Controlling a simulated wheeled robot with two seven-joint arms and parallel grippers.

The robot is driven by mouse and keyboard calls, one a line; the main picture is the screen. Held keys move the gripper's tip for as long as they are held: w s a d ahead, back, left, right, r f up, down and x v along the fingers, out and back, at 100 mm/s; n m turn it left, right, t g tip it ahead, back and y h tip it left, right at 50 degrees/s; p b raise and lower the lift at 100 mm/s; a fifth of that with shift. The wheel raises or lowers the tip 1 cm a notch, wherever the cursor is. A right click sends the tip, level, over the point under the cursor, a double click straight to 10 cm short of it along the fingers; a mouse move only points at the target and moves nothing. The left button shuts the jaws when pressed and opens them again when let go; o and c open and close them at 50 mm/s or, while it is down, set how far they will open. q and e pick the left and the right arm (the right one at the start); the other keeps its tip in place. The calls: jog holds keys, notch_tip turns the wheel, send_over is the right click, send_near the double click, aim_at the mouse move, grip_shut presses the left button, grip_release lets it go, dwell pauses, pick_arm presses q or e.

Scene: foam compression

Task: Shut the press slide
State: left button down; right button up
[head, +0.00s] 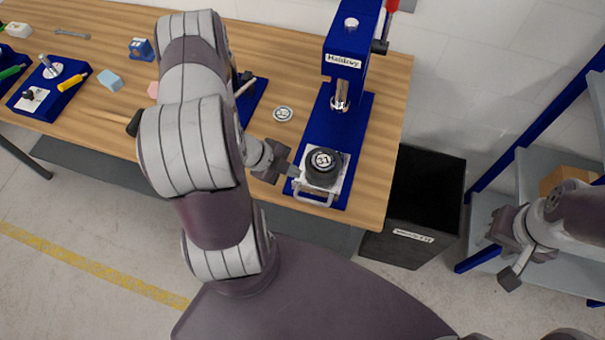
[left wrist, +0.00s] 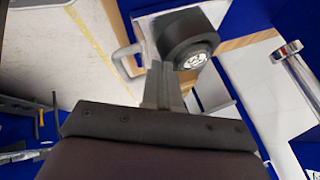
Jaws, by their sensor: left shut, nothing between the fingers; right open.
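The blue press (head: 348,60) stands near the right end of the table, its chrome ram (head: 341,94) over the rear of the base. The silver press slide (head: 346,176) sits at the base's front, forward of the ram, with a round black die (head: 323,167) on it. Its bar handle (head: 313,200) faces the front edge; the handle (left wrist: 123,62) also shows in the left wrist view. My left gripper (head: 292,171) is shut and empty, at the left side of the slide near the die; contact is unclear. My right gripper (head: 507,257) is open, off to the right.
A black bin (head: 412,215) stands right of the table below the press. A blue-framed shelf (head: 530,155) with a cardboard box (head: 567,180) is at the right. A round disc (head: 283,114) lies left of the press. Blue trays and small tools lie further left.

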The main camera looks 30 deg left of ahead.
aim_at(315, 182)
pick_arm(q)
jog(key=x, duration=0.3)
jog(key=shift+d+f, duration=0.25)
jog(key=shift+d, duration=0.1)
jog(key=shift+w+d+f, duration=0.15)
jog(key=shift+w+f, duration=0.25)
jog(key=shift+f, duration=0.05)
pick_arm(e)
jog(key=shift+r, duration=0.2)
pick_arm(q)
jog(key=shift+s, duration=0.1)
pick_arm(e)
jog(key=shift+s+d, duration=0.1)
jog(key=shift+s, duration=0.05)
